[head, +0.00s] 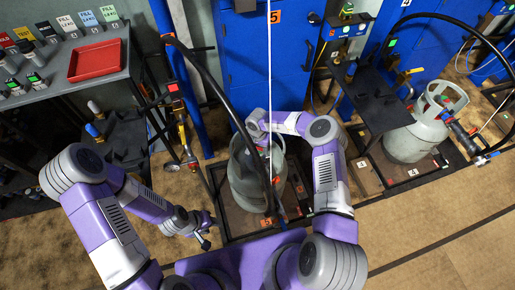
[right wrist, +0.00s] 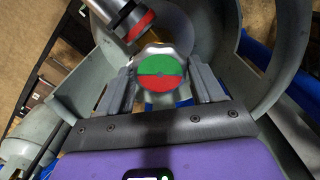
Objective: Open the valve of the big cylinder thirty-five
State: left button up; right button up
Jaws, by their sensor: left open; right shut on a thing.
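A big grey-green cylinder (head: 243,188) stands upright on the scale in the middle of the head view. I cannot read a number on it. In the right wrist view its valve knob (right wrist: 158,74), with a half green, half red face, sits between my right fingers. My right gripper (right wrist: 160,88) is shut on this knob. In the head view the right gripper (head: 258,128) is over the cylinder's top, and the arm partly hides the valve. My left gripper (head: 204,239) is open and empty, low beside the scale's left edge.
A hose fitting with a red ring (right wrist: 138,30) lies close to the knob. Another grey cylinder (head: 412,140) stands on the scale to the right. A bench with a red tray (head: 95,61) is at upper left. Brown floor (head: 440,230) is free at lower right.

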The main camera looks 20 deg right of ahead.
aim_at(257, 150)
jog(key=n, duration=0.6)
jog(key=shift+n, duration=0.4)
dwell(0.3)
jog(key=o, duration=1)
jog(key=shift+o, duration=0.2)
notch_tip(257, 150, up, 8)
jog(key=shift+f+p, duration=0.2)
jog(key=shift+p, duration=0.9)
